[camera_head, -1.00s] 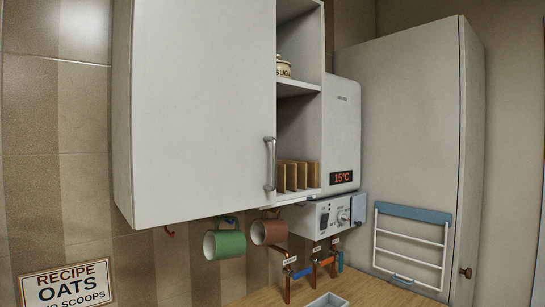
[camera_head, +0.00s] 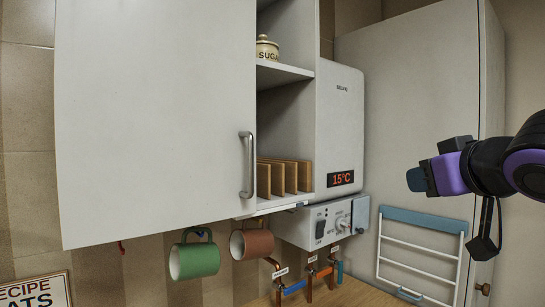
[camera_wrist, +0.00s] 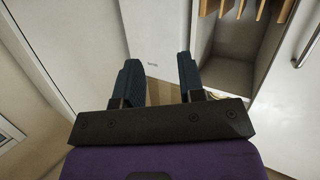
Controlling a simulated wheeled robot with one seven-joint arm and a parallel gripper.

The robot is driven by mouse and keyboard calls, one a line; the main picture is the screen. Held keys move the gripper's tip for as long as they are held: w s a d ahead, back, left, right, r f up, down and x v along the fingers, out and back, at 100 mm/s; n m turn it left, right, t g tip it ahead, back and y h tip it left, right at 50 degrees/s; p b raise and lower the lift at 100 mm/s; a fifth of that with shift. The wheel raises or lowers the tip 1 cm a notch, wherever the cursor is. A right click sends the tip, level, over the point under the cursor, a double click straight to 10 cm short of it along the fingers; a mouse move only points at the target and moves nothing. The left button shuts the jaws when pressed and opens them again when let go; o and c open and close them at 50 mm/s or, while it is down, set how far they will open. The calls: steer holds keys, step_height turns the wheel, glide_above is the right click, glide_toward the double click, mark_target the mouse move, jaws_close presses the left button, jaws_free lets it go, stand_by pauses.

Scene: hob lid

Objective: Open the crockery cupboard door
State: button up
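The white crockery cupboard door (camera_head: 150,120) fills the upper left of the head view and looks closed. Its upright metal bar handle (camera_head: 248,165) is near its lower right edge. The handle also shows at the right edge of the wrist view (camera_wrist: 307,48). My gripper (camera_head: 416,179), purple and black, is at the right of the head view, well right of the handle and apart from it. In the wrist view its two dark fingers (camera_wrist: 158,66) stand apart with nothing between them.
Open shelves beside the door hold a sugar pot (camera_head: 267,50) and wooden dividers (camera_head: 284,177). A heater (camera_head: 340,120) and control box (camera_head: 322,224) are right of them. Green (camera_head: 194,257) and brown (camera_head: 251,243) mugs hang below. A rack (camera_head: 420,250) is on the tall cabinet (camera_head: 410,110).

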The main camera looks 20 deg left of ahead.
steer(key=s+a+r+n+g+y, duration=0.2)
steer(key=a+n+g+y, duration=0.3)
steer(key=a, duration=0.8)
steer(key=n+g+y, duration=0.2)
steer(key=g+y, duration=0.1)
steer(key=y, duration=0.1)
glide_toward(253, 156)
steer(key=x, duration=1)
steer(key=shift+w+a, duration=0.1)
steer(key=shift+a, duration=0.15)
jaws_close()
